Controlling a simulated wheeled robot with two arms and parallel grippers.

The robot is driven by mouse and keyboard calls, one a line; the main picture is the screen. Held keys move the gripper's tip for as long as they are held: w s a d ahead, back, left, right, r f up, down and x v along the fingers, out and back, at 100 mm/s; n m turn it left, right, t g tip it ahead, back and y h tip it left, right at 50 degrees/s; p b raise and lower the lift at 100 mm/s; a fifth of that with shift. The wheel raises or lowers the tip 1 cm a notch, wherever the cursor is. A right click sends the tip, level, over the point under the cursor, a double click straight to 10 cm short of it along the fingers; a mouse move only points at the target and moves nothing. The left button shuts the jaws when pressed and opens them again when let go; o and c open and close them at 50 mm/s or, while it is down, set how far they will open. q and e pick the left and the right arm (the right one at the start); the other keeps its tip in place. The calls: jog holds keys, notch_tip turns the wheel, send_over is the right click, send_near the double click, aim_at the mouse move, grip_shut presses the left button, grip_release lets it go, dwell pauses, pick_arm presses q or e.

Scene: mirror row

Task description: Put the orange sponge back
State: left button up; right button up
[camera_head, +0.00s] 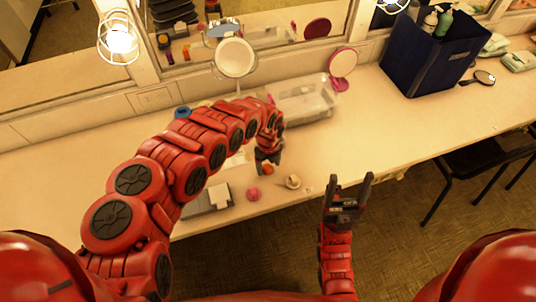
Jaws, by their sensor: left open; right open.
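The small orange sponge (267,170) lies on the white counter, near its front edge. My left gripper (268,166) points down right at it, with its fingers open; whether they touch the sponge cannot be told. A pink sponge (253,194) lies just in front of it, and a round pale item (293,182) lies to its right. A clear plastic bin (303,104) stands behind, with a few small items inside. My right gripper (350,188) is open and empty, in front of the counter's edge.
A grey tray (211,207) with a white block lies left of the pink sponge, partly behind my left arm. A round mirror (235,58) and a pink-rimmed mirror (343,63) stand at the back. A dark blue caddy (425,58) stands right.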

aim_at(269, 166)
pick_arm(q)
notch_tip(269, 166, up, 11)
jog(key=b, duration=0.1)
jog(key=shift+r, duration=0.15)
